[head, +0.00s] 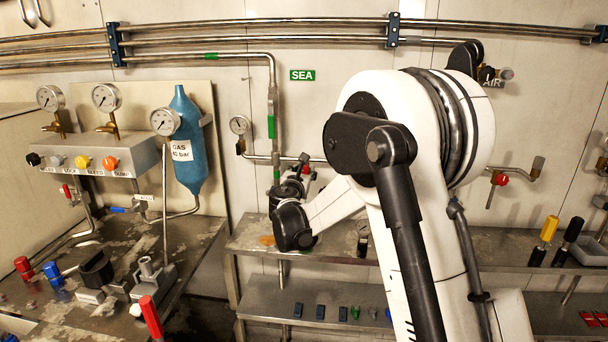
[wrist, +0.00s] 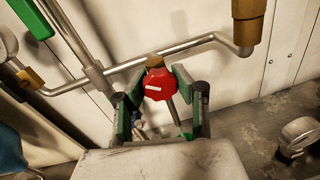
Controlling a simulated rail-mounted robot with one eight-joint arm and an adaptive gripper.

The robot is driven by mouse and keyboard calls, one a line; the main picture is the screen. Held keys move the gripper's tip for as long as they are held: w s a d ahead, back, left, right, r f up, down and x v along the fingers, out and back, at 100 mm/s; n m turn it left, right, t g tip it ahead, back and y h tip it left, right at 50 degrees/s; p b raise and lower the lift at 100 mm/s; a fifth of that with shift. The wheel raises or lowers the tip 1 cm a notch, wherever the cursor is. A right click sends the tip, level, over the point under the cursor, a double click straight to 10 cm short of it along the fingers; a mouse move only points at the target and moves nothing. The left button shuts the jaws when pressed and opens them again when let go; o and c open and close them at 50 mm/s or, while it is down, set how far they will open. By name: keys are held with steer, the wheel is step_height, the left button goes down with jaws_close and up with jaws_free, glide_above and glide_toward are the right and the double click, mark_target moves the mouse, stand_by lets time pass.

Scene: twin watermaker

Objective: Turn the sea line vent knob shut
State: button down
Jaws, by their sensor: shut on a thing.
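The sea line vent knob (wrist: 158,84) is a red, many-sided knob with a white bar mark, in the middle of the wrist view. It sits below a brass fitting on the sea line pipe (wrist: 130,73). The green-padded fingers of my gripper (wrist: 157,88) stand on either side of it, and my gripper is shut on the knob. In the head view my gripper (head: 303,168) is at the wall pipe below the green SEA sign (head: 302,75), partly hidden by my own arm. The knob's stem is mostly hidden.
A pressure gauge (head: 239,125) stands on the pipe left of my gripper. A steel shelf (head: 250,242) runs below. At left are a blue gas bottle (head: 187,140) and a panel of coloured knobs (head: 95,160). Another red-handled valve (head: 500,178) is on the wall at right.

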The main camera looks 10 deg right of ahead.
stand_by(0.3)
steer(key=c, duration=1.3)
jaws_free()
steer(key=v, duration=1.2)
